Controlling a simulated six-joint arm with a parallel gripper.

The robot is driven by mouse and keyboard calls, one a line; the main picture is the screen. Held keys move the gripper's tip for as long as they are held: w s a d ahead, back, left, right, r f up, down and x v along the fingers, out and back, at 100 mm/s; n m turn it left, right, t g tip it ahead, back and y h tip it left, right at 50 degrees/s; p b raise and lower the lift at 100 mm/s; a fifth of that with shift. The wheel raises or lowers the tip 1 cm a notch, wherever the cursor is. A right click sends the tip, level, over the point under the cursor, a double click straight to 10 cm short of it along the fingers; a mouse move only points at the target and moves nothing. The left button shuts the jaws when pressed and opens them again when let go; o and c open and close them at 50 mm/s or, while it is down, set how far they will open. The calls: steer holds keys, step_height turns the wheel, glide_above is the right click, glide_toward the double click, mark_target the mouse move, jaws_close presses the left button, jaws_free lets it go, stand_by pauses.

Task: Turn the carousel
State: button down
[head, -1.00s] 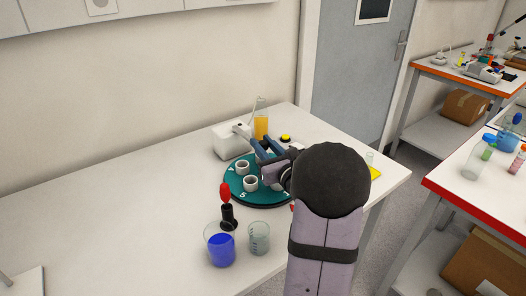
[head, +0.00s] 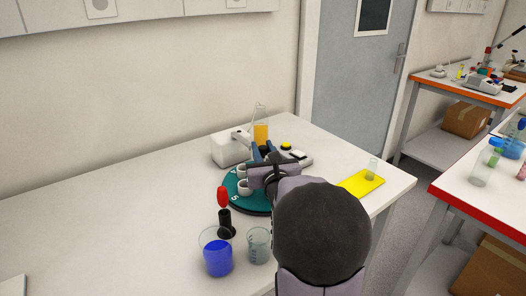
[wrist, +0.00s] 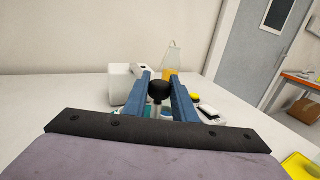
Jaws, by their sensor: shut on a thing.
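The carousel (head: 250,207) is a teal round disc with numbers on its rim, flat on the white table. White cups (head: 244,187) stand on its left side; my arm hides its right side. My gripper (head: 264,152) is over the far part of the disc. In the wrist view my gripper's blue fingers (wrist: 160,80) are closed around a round black knob (wrist: 160,92). What the knob is fixed to is hidden, and I cannot tell whether it belongs to the carousel.
A white device (head: 230,149) and a flask of orange liquid (head: 261,132) stand behind. A yellow-topped button (head: 286,146) is nearby. In front are a red-topped black stand (head: 225,215), a blue-filled beaker (head: 218,258) and an empty beaker (head: 258,245). A yellow mat (head: 362,184) lies right.

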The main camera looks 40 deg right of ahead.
steer(key=c, duration=1.5)
jaws_free()
steer(key=shift+o, duration=0.2)
steer(key=shift+s, duration=0.1)
steer(key=shift+b+v, duration=0.75)
steer(key=shift+v, duration=2.85)
